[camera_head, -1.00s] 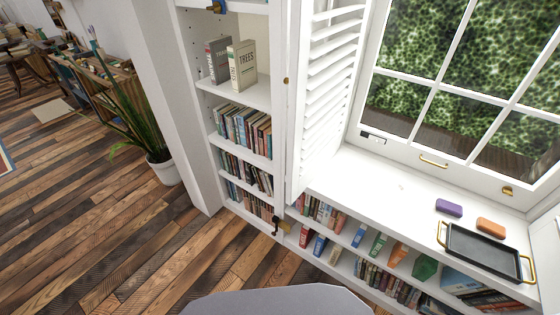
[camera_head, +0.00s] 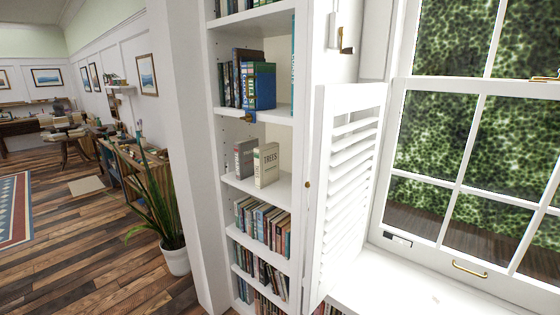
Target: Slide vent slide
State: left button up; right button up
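A small white vent slide (camera_head: 397,238) with a dark end sits on the lower left part of the window frame (camera_head: 425,253). It is small in this view, and I cannot tell how far its slider stands along its track. Neither of my grippers is in view.
A louvred white shutter (camera_head: 350,190) stands open left of the window. A brass handle (camera_head: 469,268) is on the lower sash. The white window seat (camera_head: 385,298) is partly in view. A tall bookcase (camera_head: 262,188) and a potted plant (camera_head: 174,258) stand to the left.

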aim_at(401, 242)
jog(key=k+l+z, duration=0.1)
jog(key=z, duration=0.35)
jog(key=l+z, duration=0.2)
jog(key=z, duration=0.25)
jog(key=l+z, duration=0.15)
jog(key=z, duration=0.3)
jog(key=k+l, duration=0.05)
